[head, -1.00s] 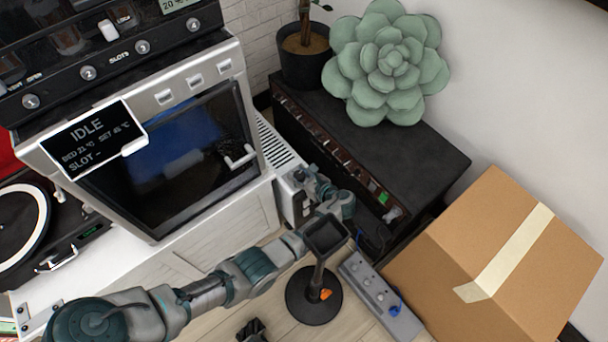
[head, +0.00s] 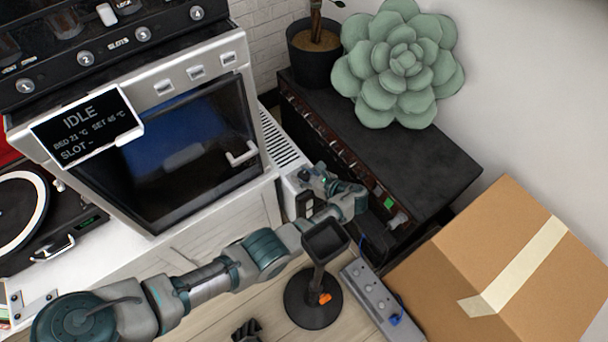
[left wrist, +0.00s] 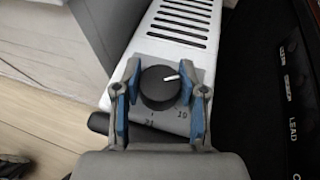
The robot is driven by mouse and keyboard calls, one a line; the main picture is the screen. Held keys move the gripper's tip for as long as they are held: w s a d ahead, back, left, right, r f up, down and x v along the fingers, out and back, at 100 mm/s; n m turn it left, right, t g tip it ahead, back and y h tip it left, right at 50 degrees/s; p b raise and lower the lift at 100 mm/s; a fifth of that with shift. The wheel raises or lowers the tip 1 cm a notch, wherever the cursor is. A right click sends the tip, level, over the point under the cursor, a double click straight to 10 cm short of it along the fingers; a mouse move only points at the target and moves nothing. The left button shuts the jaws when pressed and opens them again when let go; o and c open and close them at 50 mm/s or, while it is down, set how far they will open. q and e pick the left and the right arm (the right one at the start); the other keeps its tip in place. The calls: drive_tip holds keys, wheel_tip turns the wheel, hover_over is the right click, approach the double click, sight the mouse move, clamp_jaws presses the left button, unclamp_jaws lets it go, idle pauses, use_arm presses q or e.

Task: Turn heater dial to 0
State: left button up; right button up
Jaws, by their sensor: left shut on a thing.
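The heater is a narrow white unit with a slotted top (head: 279,143), standing right of the oven cabinet. Its dial (left wrist: 158,88) is a round black knob with a white pointer line, on a grey panel with printed numbers. In the left wrist view the pointer aims right and slightly up. My left gripper (left wrist: 160,86) has its two blue-padded fingers on either side of the knob and is shut on it. In the head view the left gripper (head: 322,181) is at the heater's end and hides the dial. I cannot make out my right gripper.
A black amplifier (head: 400,140) stands close right of the heater, bearing a plant pot and a succulent. A black stand (head: 313,305), a grey power strip (head: 368,292) and a cardboard box (head: 510,270) are on the floor in front. The oven (head: 165,155) is on the left.

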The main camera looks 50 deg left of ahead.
sight(305, 174)
use_arm(q)
drive_tip(key=shift+w+d, duration=0.2)
idle(0.6)
drive_tip(key=o, duration=0.9)
drive_tip(key=shift+f, duration=0.1)
drive_tip(key=shift+c, duration=0.2)
drive_tip(key=o, duration=0.3)
drive_tip(key=shift+w+f, duration=0.1)
drive_tip(key=shift+a, duration=0.15)
drive_tip(key=shift+r, duration=0.85)
wheel_tip(305, 174, up, 8)
drive_tip(key=shift+r, duration=0.15)
